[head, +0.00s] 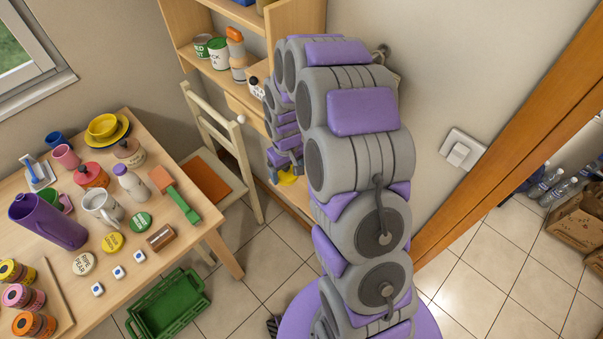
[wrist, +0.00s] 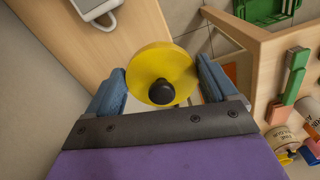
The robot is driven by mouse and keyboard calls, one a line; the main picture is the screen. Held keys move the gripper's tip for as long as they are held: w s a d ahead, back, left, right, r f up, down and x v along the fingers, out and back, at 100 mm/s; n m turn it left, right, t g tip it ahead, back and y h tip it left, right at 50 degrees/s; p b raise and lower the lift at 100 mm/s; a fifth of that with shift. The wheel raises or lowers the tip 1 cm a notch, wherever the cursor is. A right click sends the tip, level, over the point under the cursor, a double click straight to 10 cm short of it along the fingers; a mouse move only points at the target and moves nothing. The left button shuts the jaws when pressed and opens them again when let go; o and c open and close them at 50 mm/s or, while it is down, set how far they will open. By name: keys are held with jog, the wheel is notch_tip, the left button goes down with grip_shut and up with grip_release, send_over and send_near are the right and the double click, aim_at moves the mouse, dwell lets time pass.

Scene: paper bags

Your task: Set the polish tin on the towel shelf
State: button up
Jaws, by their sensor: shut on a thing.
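My gripper (wrist: 161,68) is shut on a round yellow thing (wrist: 182,66) with a black knob at its middle, held between its two blue fingers. I take it for the polish tin, but no label shows. In the head view, a bit of yellow (head: 287,178) shows below my gripper (head: 284,166), in front of the wooden shelf unit (head: 173,23). My arm hides much of that unit. In the wrist view, a wooden board (wrist: 105,55) lies beyond the held thing, and I cannot tell whether they touch. No towel is clearly visible.
A table (head: 207,216) at the left carries several tins, mugs, jars and a purple jug (head: 48,222). A chair (head: 207,180) stands between table and shelf unit. A green crate (head: 168,303) sits on the floor. Tins and a bottle (head: 237,55) occupy an upper shelf.

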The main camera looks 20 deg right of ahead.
jog(key=d, duration=0.1)
jog(key=w+d+f+b, duration=0.1)
jog(key=w+d+f, duration=0.1)
jog(key=d, duration=0.1)
jog(key=shift+w+f+b, duration=0.1)
jog(key=shift+f+b, duration=0.05)
jog(key=shift+b, duration=0.15)
jog(key=shift+f, duration=0.35)
jog(key=f, duration=0.1)
jog(key=f+b, duration=0.1)
jog(key=f, duration=0.1)
jog(key=shift+d+f, duration=0.3)
jog(key=shift+d, duration=0.05)
jog(key=shift+d+f+b, duration=0.2)
jog(key=shift+f+b, duration=0.15)
jog(key=shift+b, duration=0.05)
jog(key=shift+a+r, duration=0.15)
jog(key=shift+a, duration=0.1)
jog(key=o, duration=0.8)
jog(key=shift+d, duration=0.1)
jog(key=shift+w, duration=0.1)
